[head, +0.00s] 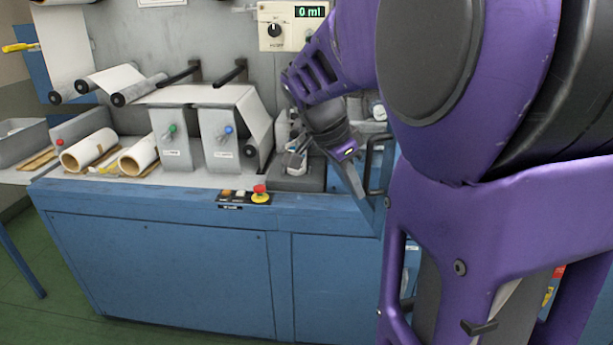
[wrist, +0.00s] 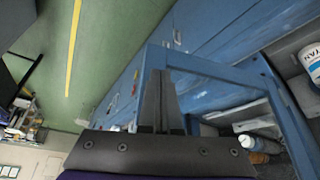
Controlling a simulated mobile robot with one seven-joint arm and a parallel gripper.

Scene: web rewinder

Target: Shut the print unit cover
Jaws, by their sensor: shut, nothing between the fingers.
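The print unit cover appears to be the blue frame (wrist: 215,70) in the wrist view, set at an angle to the blue cabinet front. In the head view, part of a blue panel (head: 366,213) with a black bar handle (head: 369,150) shows beside my arm; most of it is hidden behind the arm. My gripper (head: 359,188) is shut and empty, pointing down just left of the handle. In the wrist view its closed fingers (wrist: 158,80) lie in front of the frame's near corner; I cannot tell whether they touch it.
A white tub (wrist: 312,62) and a bottle (wrist: 250,143) show inside the unit in the wrist view. A red emergency button (head: 260,189) sits on the bench edge. White rolls (head: 90,148) lie at left. Green floor (wrist: 110,45) is clear before the cabinet.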

